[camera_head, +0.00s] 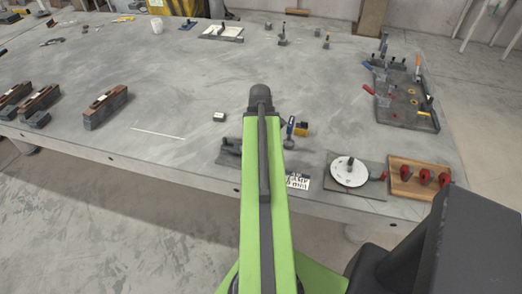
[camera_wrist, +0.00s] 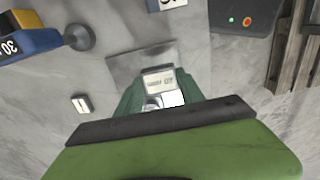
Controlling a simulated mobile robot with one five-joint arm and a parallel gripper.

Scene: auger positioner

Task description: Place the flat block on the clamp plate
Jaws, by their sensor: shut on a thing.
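In the wrist view, my gripper (camera_wrist: 158,96) shows two dark green fingers on either side of a small flat block (camera_wrist: 157,80) with a pale, printed face. The fingers are shut on it. A white patch shows at its near end. A flat grey plate (camera_wrist: 126,62), perhaps the clamp plate, lies beyond and partly behind the block. I cannot tell whether block and plate touch. In the head view, my green arm hides the gripper and the held block. A dark grey fixture (camera_head: 229,152) shows just left of the arm.
A small white-topped block (camera_head: 219,116) lies left of the arm, also in the wrist view (camera_wrist: 82,104). A white dial (camera_head: 349,171) and a wooden board with red knobs (camera_head: 418,177) lie farther right. The table's middle is clear.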

